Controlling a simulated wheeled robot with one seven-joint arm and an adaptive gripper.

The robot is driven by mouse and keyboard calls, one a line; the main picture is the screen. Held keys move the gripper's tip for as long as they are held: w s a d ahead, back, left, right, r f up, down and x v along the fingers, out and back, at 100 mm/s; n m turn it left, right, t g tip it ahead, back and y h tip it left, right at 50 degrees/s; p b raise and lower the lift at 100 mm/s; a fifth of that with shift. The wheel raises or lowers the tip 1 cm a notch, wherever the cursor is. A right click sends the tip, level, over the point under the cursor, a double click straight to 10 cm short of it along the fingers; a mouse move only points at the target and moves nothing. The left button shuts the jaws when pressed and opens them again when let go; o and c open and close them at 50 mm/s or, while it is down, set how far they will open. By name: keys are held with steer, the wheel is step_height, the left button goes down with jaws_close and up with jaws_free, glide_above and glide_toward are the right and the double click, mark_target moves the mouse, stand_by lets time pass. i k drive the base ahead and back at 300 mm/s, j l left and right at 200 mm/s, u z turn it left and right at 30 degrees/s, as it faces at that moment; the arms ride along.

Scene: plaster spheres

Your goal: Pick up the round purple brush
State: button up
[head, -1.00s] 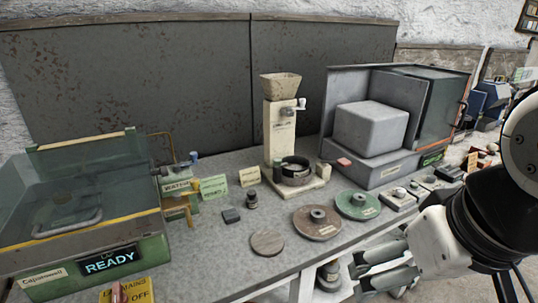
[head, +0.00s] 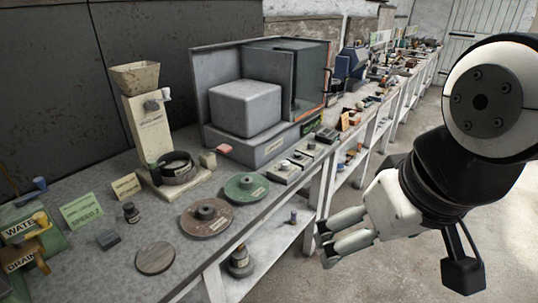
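A small upright purplish thing (head: 293,217) stands on the lower shelf under the bench, left of my gripper. It is too small to tell whether it is the round purple brush. No other purple brush can be made out. My gripper (head: 323,242) hangs in front of the bench, below the height of its top. Its two pale fingers are apart with nothing visible between them. It is to the right of the purplish thing and apart from it.
A long bench holds a green disc (head: 246,188), a brown disc (head: 205,217), a wooden disc (head: 155,258), a hopper device (head: 143,115) and a grey cabinet with a block (head: 246,108). A dark weight (head: 240,262) is on the lower shelf. Open floor (head: 390,270) lies to the right.

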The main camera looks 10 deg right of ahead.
mark_target(294, 213)
steer(key=k+z, duration=0.1)
steer(key=z, duration=0.15)
steer(key=k+l, duration=0.15)
steer(key=k, duration=0.2)
steer(key=i+l+u, duration=0.15)
steer(key=l, duration=0.25)
steer(key=i+l+u, duration=0.15)
steer(key=l, duration=0.25)
steer(key=i+l+u, duration=0.2)
steer(key=l, duration=0.25)
steer(key=i+l+u, duration=0.15)
steer(key=l, duration=0.35)
steer(key=i+l+u, duration=0.15)
steer(key=l, duration=0.3)
steer(key=i+l+u, duration=0.15)
steer(key=l, duration=0.35)
